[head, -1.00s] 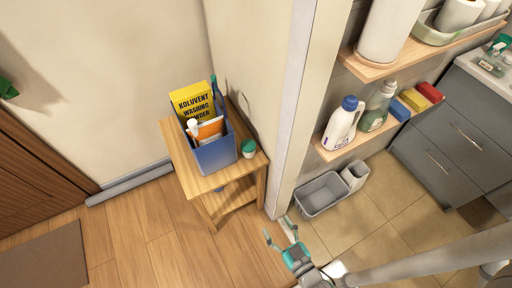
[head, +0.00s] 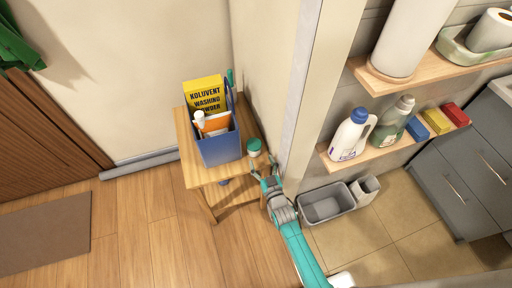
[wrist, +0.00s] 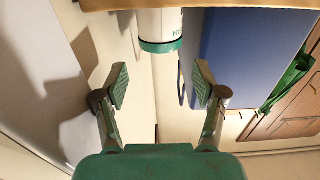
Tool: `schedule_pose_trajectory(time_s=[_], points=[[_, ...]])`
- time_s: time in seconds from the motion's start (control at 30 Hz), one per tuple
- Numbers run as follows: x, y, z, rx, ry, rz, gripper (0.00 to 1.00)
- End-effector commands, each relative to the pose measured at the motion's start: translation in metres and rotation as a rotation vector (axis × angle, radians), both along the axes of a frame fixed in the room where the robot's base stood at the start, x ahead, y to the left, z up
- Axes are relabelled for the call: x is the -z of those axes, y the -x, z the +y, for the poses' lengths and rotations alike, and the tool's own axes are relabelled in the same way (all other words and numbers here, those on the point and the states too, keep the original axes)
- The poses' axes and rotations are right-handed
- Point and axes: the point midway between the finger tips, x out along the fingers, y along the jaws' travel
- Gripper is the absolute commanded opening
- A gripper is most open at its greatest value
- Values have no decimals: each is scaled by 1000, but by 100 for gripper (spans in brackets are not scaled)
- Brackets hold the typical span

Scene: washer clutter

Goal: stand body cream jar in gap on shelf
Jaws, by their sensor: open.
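The body cream jar (head: 254,147), white with a green lid, stands on the right side of the small wooden table (head: 200,175), beside the blue box. In the wrist view the jar (wrist: 161,31) appears upside down, ahead of my fingers and roughly centred between them. My gripper (head: 266,172) is open and empty at the table's right edge, close to the jar; it also shows in the wrist view (wrist: 160,85). The lower wall shelf (head: 362,161) holds a white detergent bottle (head: 350,136), a grey-green bottle (head: 394,122) and coloured sponges (head: 437,121).
The blue box (head: 220,150) holds a yellow washing powder pack (head: 205,94) and other items. A wall edge (head: 300,110) stands between table and shelves. The upper shelf (head: 400,83) holds paper rolls. A grey bin (head: 325,206) is on the floor below.

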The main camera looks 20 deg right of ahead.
Motion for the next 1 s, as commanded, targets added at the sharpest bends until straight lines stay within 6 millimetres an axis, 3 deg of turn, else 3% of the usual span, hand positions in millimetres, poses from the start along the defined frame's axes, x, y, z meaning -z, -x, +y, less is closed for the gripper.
schedule_pose_trajectory(time_s=[0.2, 0.47, 0.8, 1.0], points=[[0, -31, 0, 0, 0, 0, 70], [-1, -47, 0, 0, 0, 0, 70], [-2, -88, 1, 0, 0, 0, 70], [-2, -95, 1, 0, 0, 1, 70]])
